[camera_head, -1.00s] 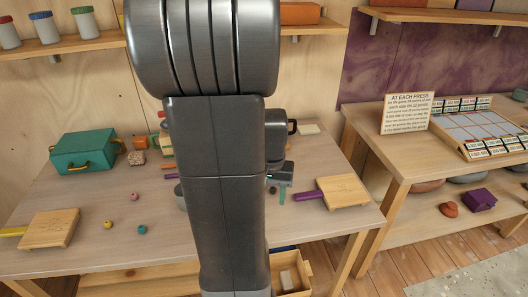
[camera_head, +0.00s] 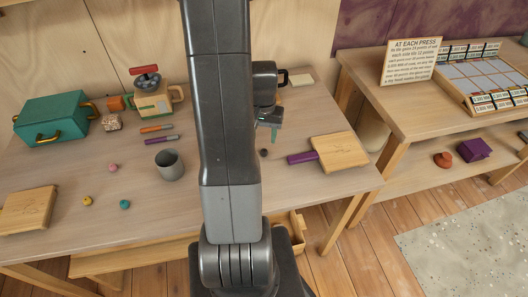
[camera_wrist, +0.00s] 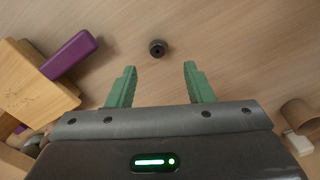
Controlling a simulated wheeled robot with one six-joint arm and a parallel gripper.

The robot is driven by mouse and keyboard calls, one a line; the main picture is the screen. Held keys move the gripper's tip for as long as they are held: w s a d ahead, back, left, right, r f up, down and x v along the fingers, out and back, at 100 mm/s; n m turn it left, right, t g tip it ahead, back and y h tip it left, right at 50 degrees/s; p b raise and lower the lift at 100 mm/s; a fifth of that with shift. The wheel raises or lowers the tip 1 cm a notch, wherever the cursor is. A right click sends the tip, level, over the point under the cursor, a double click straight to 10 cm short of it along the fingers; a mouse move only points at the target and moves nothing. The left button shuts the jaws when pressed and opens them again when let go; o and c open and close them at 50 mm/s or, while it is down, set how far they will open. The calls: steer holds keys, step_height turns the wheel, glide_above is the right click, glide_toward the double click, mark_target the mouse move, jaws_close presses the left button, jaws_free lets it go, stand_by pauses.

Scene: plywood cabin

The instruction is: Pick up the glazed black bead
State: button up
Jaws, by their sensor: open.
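The glazed black bead (camera_wrist: 157,48) lies on the wooden table, dark and round with a hole visible. In the wrist view it is ahead of my gripper (camera_wrist: 158,84), roughly centred between the two green fingers and beyond their tips. The fingers are apart with nothing between them. In the head view the bead (camera_head: 264,153) is a small dark dot right of my arm. My gripper (camera_head: 272,130) shows there just behind the bead, partly hidden by my arm. I cannot tell its height above the table.
A wooden paddle with a purple handle (camera_head: 338,152) lies right of the bead. A grey cup (camera_head: 169,165), two marker-like sticks and yellow, pink and teal beads (camera_head: 125,204) are left of my arm. A teal box (camera_head: 53,118) stands at the back left.

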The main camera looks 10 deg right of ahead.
mark_target(264, 150)
steer(key=shift+d+f+p, duration=0.15)
steer(key=shift+f+p, duration=0.2)
steer(key=shift+f, duration=2.65)
jaws_close()
steer(key=shift+r, duration=0.15)
